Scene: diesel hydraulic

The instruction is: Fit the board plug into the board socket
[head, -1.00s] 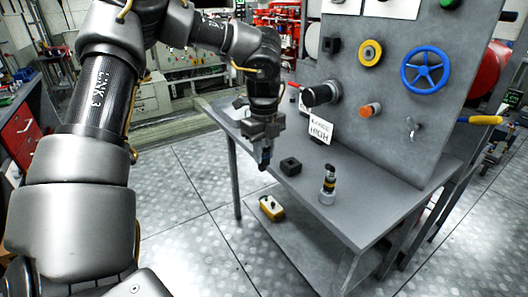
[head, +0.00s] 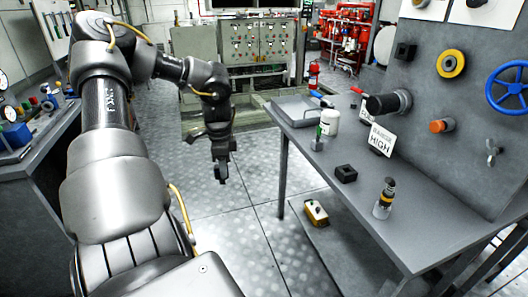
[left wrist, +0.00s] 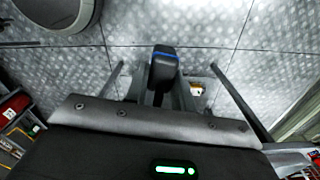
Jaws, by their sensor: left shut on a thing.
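My left gripper (head: 221,172) hangs over the open floor, left of the workbench and clear of it. In the left wrist view it is shut on a dark plug with a blue band (left wrist: 163,68), which I take for the board plug. Its far end points away from the camera. The upright grey board (head: 450,115) stands on the bench at the right. A small black square fitting (head: 405,52) at the board's upper left looks like the board socket; its opening is too small to make out. The plug is well apart from the board. My right gripper is not in view.
The bench (head: 400,225) holds a black block (head: 345,173), a yellow-banded bottle (head: 384,200), a white jar (head: 329,122) and a HIGH sign (head: 382,140). A thick black cylinder (head: 390,103) juts from the board. A yellow box (head: 316,213) sits on the lower shelf.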

